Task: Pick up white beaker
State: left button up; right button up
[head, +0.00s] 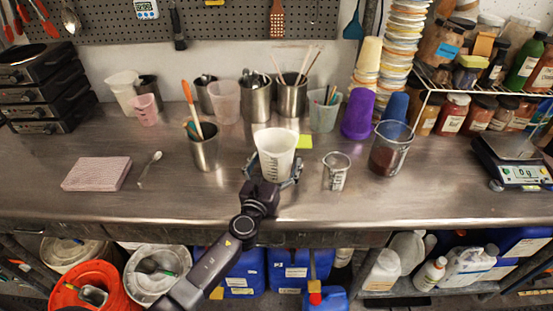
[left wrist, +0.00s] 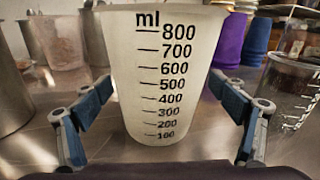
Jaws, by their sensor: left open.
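The white beaker (head: 275,148) stands upright on the steel counter, near its front middle. In the left wrist view the white beaker (left wrist: 162,75) fills the middle, with black ml marks up to 800 facing me. My left gripper (head: 272,175) is open at the near side of the beaker. In the left wrist view its fingers (left wrist: 160,115) stand on either side of the beaker's lower half, with a visible gap on the right. My right gripper is not in view.
A small clear measuring beaker (head: 336,172) and a larger clear jug (head: 390,150) stand to the right. A steel pot with tools (head: 204,152) stands to the left. Steel pots and a purple cup (head: 358,115) stand behind. The counter's front left (head: 150,205) is clear.

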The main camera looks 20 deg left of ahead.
pick_arm(q)
jog(key=shift+c, duration=0.4)
jog(key=c, duration=1.5)
jog(key=shift+r, duration=0.15)
jog(key=shift+c, duration=1.2)
jog(key=shift+w+r+p, duration=0.1)
jog(key=shift+r+p, duration=0.7)
jog(key=shift+r, duration=0.25)
notch_tip(320, 180, up, 18)
jog(key=p, duration=0.8)
jog(key=shift+f, duration=0.2)
